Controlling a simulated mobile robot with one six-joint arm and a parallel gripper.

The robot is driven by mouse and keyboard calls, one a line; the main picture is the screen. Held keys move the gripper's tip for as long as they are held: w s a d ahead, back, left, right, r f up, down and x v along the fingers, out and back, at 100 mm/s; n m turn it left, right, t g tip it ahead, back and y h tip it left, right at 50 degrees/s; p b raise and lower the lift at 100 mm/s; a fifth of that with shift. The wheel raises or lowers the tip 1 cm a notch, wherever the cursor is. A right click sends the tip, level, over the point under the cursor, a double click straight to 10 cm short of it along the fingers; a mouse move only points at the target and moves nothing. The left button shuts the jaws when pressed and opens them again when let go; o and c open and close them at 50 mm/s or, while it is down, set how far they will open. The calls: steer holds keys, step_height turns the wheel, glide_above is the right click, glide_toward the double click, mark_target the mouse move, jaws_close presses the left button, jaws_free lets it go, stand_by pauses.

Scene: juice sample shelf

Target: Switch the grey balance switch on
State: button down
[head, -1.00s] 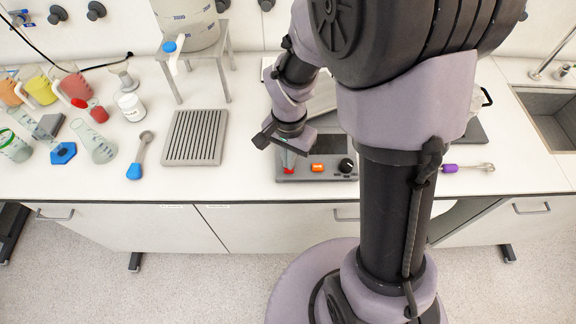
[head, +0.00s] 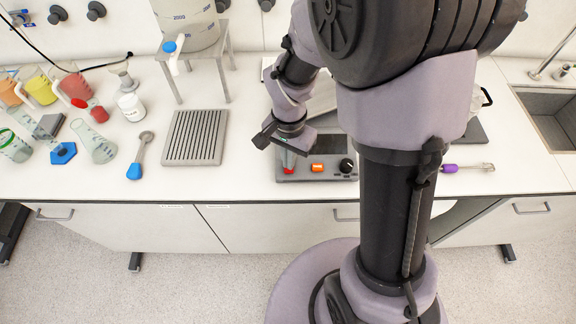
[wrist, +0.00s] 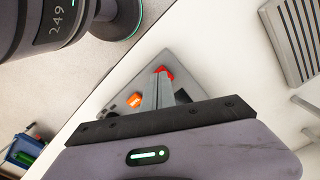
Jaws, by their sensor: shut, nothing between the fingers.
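The grey balance (head: 300,179) stands near the front edge of the bench, and its near part also shows in the wrist view (wrist: 122,106). Its front has an orange switch (head: 317,168) and a black knob (head: 346,165). The orange switch is also visible in the wrist view (wrist: 134,100). I cannot tell its on or off position. My gripper (head: 289,167) is shut and empty, pointing down over the balance's left end, left of the orange switch. Red shows at its fingertips (wrist: 161,76); whether this belongs to the fingers or the balance, and whether they touch, is unclear.
A grey ribbed plate (head: 195,137) lies left of the balance, with a blue-handled tool (head: 139,157) beyond it. Glassware stands at far left. A metal stand (head: 193,56) carries a large container. A purple-handled whisk-like tool (head: 468,168) and a sink (head: 552,110) are at right.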

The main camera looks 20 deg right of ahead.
steer(key=shift+f+b, duration=0.85)
steer(key=shift+f, duration=0.1)
stand_by(0.3)
steer(key=shift+r, duration=0.1)
step_height(320, 180, up, 7)
steer(key=p, duration=0.5)
steer(key=shift+p, duration=0.35)
